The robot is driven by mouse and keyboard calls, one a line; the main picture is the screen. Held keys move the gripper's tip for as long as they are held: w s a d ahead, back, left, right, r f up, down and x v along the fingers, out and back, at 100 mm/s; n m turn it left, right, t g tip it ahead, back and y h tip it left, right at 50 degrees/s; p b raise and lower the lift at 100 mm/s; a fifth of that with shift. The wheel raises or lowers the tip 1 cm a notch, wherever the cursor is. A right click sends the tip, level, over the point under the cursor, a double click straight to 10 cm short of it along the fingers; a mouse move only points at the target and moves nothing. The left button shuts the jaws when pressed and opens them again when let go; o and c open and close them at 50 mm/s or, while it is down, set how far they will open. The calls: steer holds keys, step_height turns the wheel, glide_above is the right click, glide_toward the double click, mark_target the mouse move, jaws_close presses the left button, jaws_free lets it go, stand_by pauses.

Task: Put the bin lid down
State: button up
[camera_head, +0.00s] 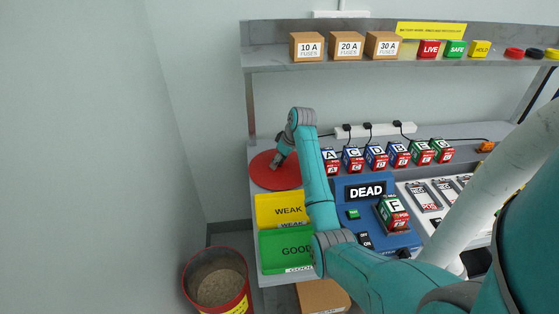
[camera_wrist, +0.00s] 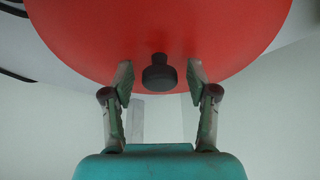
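The bin lid is a round red disc (camera_head: 265,180) at the back left end of the bench, left of my arm. It fills the upper part of the wrist view (camera_wrist: 225,45), with its short black knob (camera_wrist: 159,74) at the near middle. My gripper (camera_head: 274,166) is over the lid. In the wrist view its two fingers (camera_wrist: 160,76) stand apart, one on each side of the knob, with a visible gap to each. The red bin (camera_head: 190,289) stands open on the floor at the lower left, with grainy brown contents. The lid's underside is hidden.
A yellow WEAK tray (camera_head: 267,211) and a green GOOD tray (camera_head: 275,241) lie in front of the lid. The blue DEAD tester (camera_head: 378,241) holds battery F (camera_head: 393,213). Several batteries stand along the back. A cardboard box (camera_head: 322,295) is below the bench.

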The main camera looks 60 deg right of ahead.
steer(key=v, duration=1.2)
steer(key=shift+r, duration=0.15)
stand_by(0.3)
